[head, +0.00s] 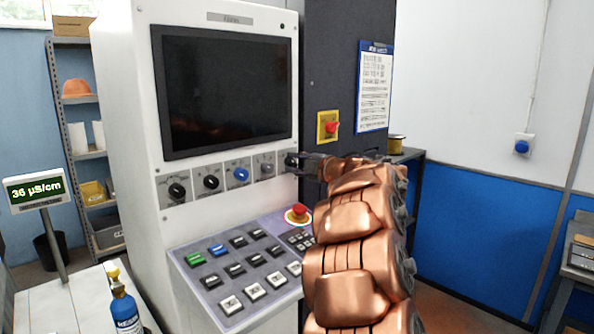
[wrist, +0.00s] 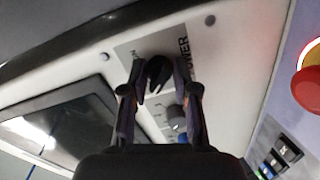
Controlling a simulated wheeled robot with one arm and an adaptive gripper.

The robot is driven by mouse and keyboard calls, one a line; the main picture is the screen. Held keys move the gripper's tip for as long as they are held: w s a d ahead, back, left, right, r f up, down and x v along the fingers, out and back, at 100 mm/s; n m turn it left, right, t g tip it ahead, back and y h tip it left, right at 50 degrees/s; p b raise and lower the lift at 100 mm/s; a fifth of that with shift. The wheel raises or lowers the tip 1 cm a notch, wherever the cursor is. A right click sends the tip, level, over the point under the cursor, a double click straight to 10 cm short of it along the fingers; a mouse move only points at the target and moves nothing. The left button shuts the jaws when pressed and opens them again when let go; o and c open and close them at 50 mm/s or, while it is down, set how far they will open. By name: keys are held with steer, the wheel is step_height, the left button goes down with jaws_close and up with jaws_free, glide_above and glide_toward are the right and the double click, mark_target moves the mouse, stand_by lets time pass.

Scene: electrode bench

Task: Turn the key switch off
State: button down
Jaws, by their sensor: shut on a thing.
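The white control cabinet (head: 226,15) has a row of switches under its screen. A black switch knob (head: 291,160) is at the right end of this row, where my gripper (head: 302,166) reaches it from the right. In the wrist view the black knob (wrist: 157,72) sits on a grey plate lettered POWER, and my gripper (wrist: 159,88) has its two fingers shut on its sides. I cannot make out a key shape, so I cannot tell from looks whether this is the key switch. The fingers partly hide the knob and its plate.
To its left are a grey knob (head: 267,169), a blue knob (head: 241,174) and two black knobs. Below, a sloped button panel (head: 215,268) carries a red emergency button (head: 297,214). Another red button (head: 332,127) is on the dark side panel. A shelf (head: 92,153) stands at left.

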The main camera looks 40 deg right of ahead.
steer(key=shift+r+n, duration=0.15)
steer(key=shift+n, duration=0.25)
stand_by(0.3)
steer(key=c, duration=0.9)
jaws_free()
steer(key=shift+s, duration=0.15)
steer(key=s, duration=1.1)
steer(key=shift+s+a+r, duration=0.15)
steer(key=shift+s+r, duration=0.15)
steer(key=shift+s, duration=0.1)
